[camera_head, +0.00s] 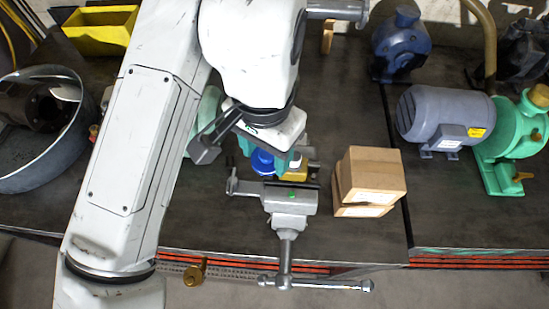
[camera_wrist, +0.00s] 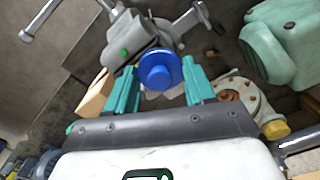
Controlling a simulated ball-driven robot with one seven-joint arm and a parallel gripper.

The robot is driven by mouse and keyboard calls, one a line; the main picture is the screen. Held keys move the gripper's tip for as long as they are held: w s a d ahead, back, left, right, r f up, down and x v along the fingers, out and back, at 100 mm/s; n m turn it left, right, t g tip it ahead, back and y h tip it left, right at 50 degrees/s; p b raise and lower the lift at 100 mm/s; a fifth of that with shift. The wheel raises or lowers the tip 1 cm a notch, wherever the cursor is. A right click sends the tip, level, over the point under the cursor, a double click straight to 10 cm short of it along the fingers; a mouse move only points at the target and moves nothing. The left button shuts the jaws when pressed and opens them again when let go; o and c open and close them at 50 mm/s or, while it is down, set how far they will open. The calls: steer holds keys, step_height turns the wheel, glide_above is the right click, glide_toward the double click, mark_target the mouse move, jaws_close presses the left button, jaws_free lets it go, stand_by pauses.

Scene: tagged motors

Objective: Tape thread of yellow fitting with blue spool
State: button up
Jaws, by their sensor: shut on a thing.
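The blue spool (camera_wrist: 160,71) sits between the teal fingertips of my gripper (camera_wrist: 160,90) in the wrist view. My gripper is shut on it. The blue spool (camera_head: 263,162) also shows in the head view, below my gripper (camera_head: 270,157) and just above the vise. The yellow fitting (camera_head: 293,171) is at the jaws of the grey vise (camera_head: 290,198), right beside the spool. In the wrist view the spool hides the fitting, and I cannot tell whether spool and fitting touch.
Cardboard boxes (camera_head: 368,180) stand right of the vise. A grey motor (camera_head: 445,115) with a green pump (camera_head: 510,140) is at the right. A round metal tub (camera_head: 60,150) and a yellow bin (camera_head: 100,30) are at the left. The vise handle (camera_head: 320,284) overhangs the bench's front edge.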

step_height(320, 180, up, 3)
steer(key=shift+f+p, duration=0.15)
steer(key=shift+p, duration=1.1)
steer(key=shift+r, duration=1.65)
